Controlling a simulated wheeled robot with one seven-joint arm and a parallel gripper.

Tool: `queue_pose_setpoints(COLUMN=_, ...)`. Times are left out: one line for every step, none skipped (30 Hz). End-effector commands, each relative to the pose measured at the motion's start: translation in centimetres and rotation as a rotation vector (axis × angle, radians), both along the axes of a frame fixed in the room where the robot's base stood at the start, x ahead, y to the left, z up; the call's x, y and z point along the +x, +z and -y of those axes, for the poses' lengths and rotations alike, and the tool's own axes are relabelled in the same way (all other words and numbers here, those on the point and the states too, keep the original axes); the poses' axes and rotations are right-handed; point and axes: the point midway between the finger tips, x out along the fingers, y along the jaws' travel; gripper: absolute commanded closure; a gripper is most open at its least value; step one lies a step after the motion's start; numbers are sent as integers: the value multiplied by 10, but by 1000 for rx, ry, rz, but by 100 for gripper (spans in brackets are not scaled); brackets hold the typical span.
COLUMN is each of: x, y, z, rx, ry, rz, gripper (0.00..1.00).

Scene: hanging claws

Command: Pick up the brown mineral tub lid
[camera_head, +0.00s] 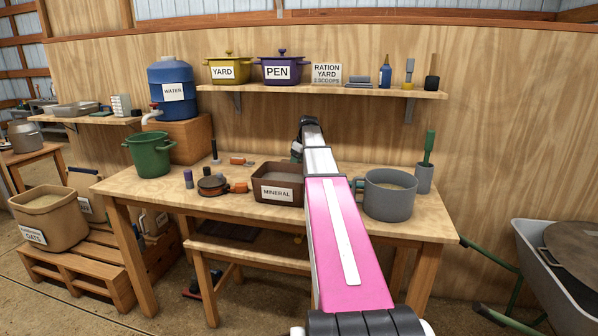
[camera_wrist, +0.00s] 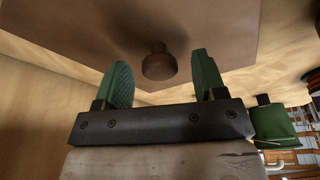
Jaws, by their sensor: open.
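In the wrist view a flat brown panel with a round knob (camera_wrist: 158,64), which looks like the mineral tub lid (camera_wrist: 215,25), fills the upper part. My gripper (camera_wrist: 160,75) is open. Its two green fingers show on either side of the knob, with visible gaps to it; whether they are level with it in depth I cannot tell. In the head view the brown tub (camera_head: 277,193) labelled MINERAL stands on the bench with greyish content showing inside its rim. My arm hides the area right of the tub, and I cannot make out the lid there.
The wooden bench (camera_head: 150,192) also holds a green bucket (camera_head: 149,155), a round dark pan (camera_head: 212,186), a large grey pot (camera_head: 390,197) and a grey cup with a green-handled tool (camera_head: 425,178). A shelf (camera_head: 330,89) with yellow and purple pots hangs above.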

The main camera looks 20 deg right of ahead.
Motion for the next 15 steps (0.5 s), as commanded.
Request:
queue_pose_setpoints(x=1, y=-6, z=-1, rx=0, ry=0, rz=-1, gripper=36)
queue_pose_setpoints(x=2, y=-8, z=-1, rx=0, ry=0, rz=-1, gripper=36)
queue_pose_setpoints(x=2, y=-10, z=-1, rx=0, ry=0, rz=0, gripper=36)
queue_pose_setpoints(x=2, y=-10, z=-2, rx=0, ry=0, rz=0, gripper=36)
queue_pose_setpoints(x=2, y=-10, z=-2, rx=-1, ry=0, rz=1, gripper=36)
queue_pose_setpoints(x=2, y=-10, z=-2, rx=-1, ry=0, rz=1, gripper=36)
queue_pose_setpoints(x=2, y=-10, z=-1, rx=-1, ry=0, rz=1, gripper=36)
queue_pose_setpoints(x=2, y=-10, z=-1, rx=-1, ry=0, rz=1, gripper=36)
queue_pose_setpoints(x=2, y=-10, z=-1, rx=-1, ry=0, rz=1, gripper=36)
queue_pose_setpoints(x=2, y=-10, z=-1, rx=-1, ry=0, rz=1, gripper=46)
queue_pose_setpoints(x=2, y=-10, z=-1, rx=-1, ry=0, rz=1, gripper=55)
queue_pose_setpoints(x=2, y=-10, z=-1, rx=-1, ry=0, rz=1, gripper=68)
queue_pose_setpoints(x=2, y=-10, z=-1, rx=-1, ry=-1, rz=0, gripper=78)
queue_pose_setpoints(x=2, y=-10, z=-1, rx=-1, ry=-1, rz=0, gripper=88)
queue_pose_setpoints(x=2, y=-10, z=-1, rx=-1, ry=-1, rz=0, gripper=89)
